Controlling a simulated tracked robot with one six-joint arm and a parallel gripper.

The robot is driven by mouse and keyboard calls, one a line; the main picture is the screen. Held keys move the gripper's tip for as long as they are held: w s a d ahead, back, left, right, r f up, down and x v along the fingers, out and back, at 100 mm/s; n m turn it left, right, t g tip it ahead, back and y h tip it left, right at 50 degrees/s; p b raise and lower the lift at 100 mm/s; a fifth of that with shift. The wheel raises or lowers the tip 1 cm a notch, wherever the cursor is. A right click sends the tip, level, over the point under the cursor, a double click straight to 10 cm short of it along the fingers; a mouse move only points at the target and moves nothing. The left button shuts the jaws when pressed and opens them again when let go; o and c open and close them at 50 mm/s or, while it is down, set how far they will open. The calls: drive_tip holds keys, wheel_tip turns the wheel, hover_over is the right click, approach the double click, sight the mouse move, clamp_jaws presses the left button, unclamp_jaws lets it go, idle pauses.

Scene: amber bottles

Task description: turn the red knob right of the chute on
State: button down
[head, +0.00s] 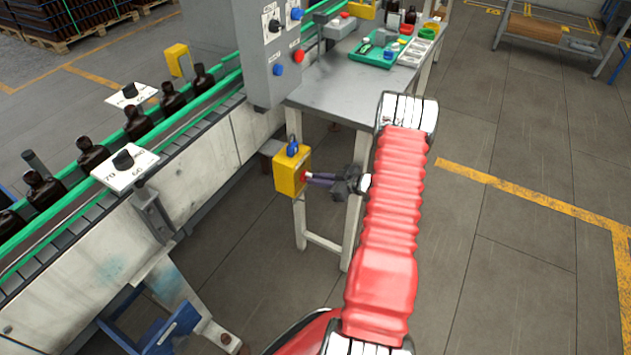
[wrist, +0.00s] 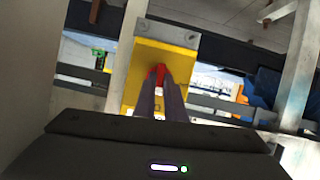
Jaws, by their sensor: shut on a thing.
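The red knob (wrist: 158,76) sits on the face of a yellow box (wrist: 178,48), seen close up in the wrist view. In the head view the yellow box (head: 291,171) is fixed by the leg of the grey table, below the table top. My gripper (head: 309,178) reaches it from the right, and its two fingers are shut on the red knob. The fingers (wrist: 160,95) hide most of the knob in the wrist view. Which way the knob is turned cannot be told.
A grey control cabinet (head: 268,60) with knobs stands above the box. The grey table (head: 345,90) bears a green tray (head: 372,50). A conveyor with dark bottles (head: 92,153) runs along the left.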

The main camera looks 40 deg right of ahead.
drive_tip(key=shift+s+f+m+y, duration=0.1)
drive_tip(key=shift+f+m+y, duration=0.2)
drive_tip(key=shift+m, duration=0.1)
idle(0.3)
drive_tip(key=c, duration=2.2)
unclamp_jaws()
drive_tip(key=o, duration=0.4)
drive_tip(key=shift+r, duration=0.15)
drive_tip(key=shift+d+r, duration=0.1)
drive_tip(key=v, duration=1.3)
drive_tip(key=shift+s+d+r, duration=0.1)
drive_tip(key=shift+s+r, duration=0.1)
